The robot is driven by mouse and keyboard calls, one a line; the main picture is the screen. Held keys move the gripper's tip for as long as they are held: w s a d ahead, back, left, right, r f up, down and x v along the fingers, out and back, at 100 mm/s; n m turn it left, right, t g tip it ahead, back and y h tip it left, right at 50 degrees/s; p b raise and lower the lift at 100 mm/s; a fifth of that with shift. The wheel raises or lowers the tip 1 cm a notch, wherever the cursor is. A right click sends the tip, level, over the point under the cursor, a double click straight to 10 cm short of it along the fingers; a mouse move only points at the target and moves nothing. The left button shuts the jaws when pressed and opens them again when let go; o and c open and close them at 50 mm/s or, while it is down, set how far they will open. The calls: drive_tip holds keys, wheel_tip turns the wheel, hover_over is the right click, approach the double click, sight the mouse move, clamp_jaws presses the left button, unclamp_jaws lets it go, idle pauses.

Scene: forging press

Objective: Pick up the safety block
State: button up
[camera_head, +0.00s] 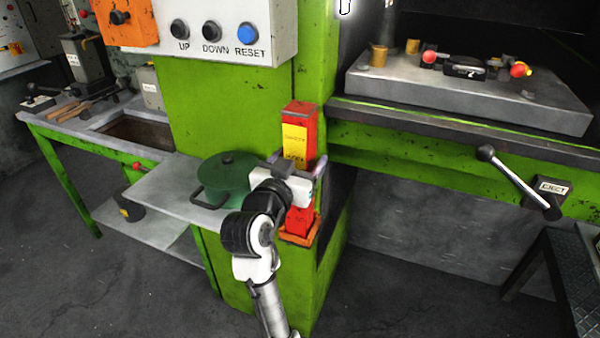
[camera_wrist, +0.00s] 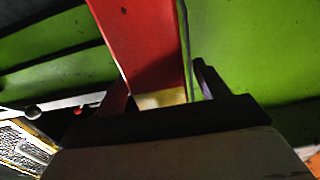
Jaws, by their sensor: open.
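The safety block (camera_head: 300,122) is a tall red bar with a yellow label, standing upright against the green press column in the head view. Its lower end (camera_head: 299,220) sits in an orange holder (camera_head: 300,237). My gripper (camera_head: 297,168) is at the block's mid-height, in front of it and hiding its middle. In the wrist view the red block (camera_wrist: 145,45) rises between the two fingers of my open gripper (camera_wrist: 162,92), with a strip of yellow label low between them. I cannot tell whether either finger touches the block.
A green lidded pot (camera_head: 225,178) stands on a grey shelf (camera_head: 160,190) just left of my gripper. A control box (camera_head: 215,30) with buttons hangs above. To the right are the press bed (camera_head: 470,90) and an eject lever (camera_head: 515,180).

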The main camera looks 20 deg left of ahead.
drive_tip(key=shift+w, duration=1.15)
clamp_jaws()
drive_tip(key=shift+r, duration=0.15)
